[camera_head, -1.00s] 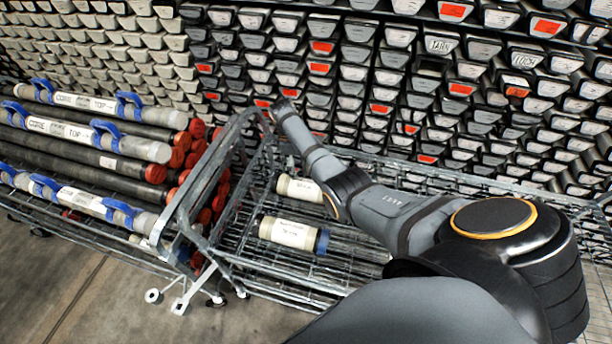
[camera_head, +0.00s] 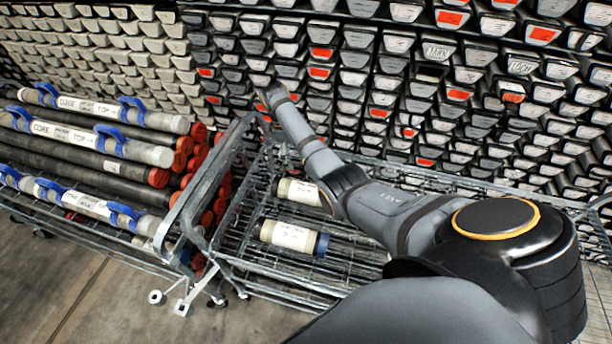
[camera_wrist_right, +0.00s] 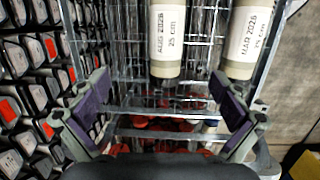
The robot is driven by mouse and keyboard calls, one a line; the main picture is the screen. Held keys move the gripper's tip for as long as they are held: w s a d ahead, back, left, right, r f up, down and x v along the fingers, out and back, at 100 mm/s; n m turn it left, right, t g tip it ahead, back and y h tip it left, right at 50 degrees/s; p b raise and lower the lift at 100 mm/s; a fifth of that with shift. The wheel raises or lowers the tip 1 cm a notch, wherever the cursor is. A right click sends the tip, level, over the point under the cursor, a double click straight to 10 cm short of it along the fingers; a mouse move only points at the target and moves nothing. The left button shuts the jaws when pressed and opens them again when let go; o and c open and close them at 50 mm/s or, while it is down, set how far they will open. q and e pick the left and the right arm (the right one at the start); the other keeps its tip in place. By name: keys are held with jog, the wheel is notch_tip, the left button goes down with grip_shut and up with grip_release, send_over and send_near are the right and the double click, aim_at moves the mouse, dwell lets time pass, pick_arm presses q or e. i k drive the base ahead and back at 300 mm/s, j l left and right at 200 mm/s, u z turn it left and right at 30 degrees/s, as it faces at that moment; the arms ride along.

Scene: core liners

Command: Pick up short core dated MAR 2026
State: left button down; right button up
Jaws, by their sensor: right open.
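The short core dated MAR 2026 (camera_wrist_right: 245,38) shows at the upper right of the right wrist view, its label reading 25 cm. In the head view it appears to be the nearer core (camera_head: 294,237), lying in the wire cart with a blue end. A second short core, labelled AUG 2026 (camera_wrist_right: 166,35), lies beside it, nearer the racks; it appears in the head view as the farther core (camera_head: 300,190). My right gripper (camera_wrist_right: 165,103) is open and empty, its fingers spread short of both cores' ends. In the head view its fingers are not clear. My left gripper is out of view.
The wire cart (camera_head: 345,285) has raised side rails. A second cart at left holds several long core tubes (camera_head: 90,137) with blue clamps and red caps. Racks of core trays (camera_head: 400,100) stand close behind. Bare floor (camera_head: 60,275) lies at lower left.

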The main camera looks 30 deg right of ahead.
aim_at(300, 239)
jog(key=k+j, duration=1.05)
jog(key=k, duration=0.3)
